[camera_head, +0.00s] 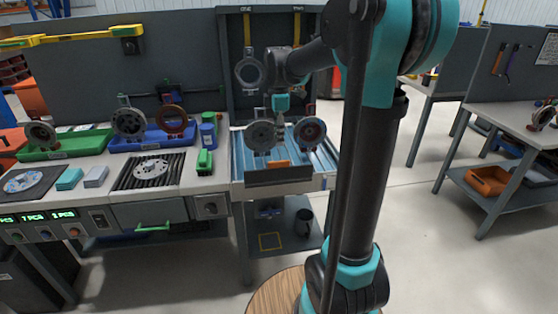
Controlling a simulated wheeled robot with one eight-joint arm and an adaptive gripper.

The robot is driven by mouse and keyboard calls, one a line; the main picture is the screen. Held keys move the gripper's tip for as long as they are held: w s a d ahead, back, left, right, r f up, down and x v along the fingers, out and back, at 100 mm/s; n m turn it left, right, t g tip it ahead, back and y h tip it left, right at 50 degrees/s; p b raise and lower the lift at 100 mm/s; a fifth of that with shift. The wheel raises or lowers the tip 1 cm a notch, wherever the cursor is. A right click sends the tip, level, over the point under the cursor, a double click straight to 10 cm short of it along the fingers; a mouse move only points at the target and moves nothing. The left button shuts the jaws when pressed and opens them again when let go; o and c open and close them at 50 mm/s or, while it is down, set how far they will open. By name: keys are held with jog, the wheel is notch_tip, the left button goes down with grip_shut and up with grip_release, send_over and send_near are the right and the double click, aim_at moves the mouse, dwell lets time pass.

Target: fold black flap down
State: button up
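The black flap (278,177) is a dark flat plate standing at the front edge of the blue conveyor (242,158). Its broad face is toward me, and it looks raised above the conveyor's front edge. My gripper (280,121) hangs over the conveyor, above and behind the flap and apart from it.
Another grey ring (249,72) hangs higher behind.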

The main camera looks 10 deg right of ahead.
send_near(279, 171)
jog(key=f, duration=0.5)
jog(key=shift+w, duration=0.25)
jog(key=shift+c, duration=0.6)
grip_shut()
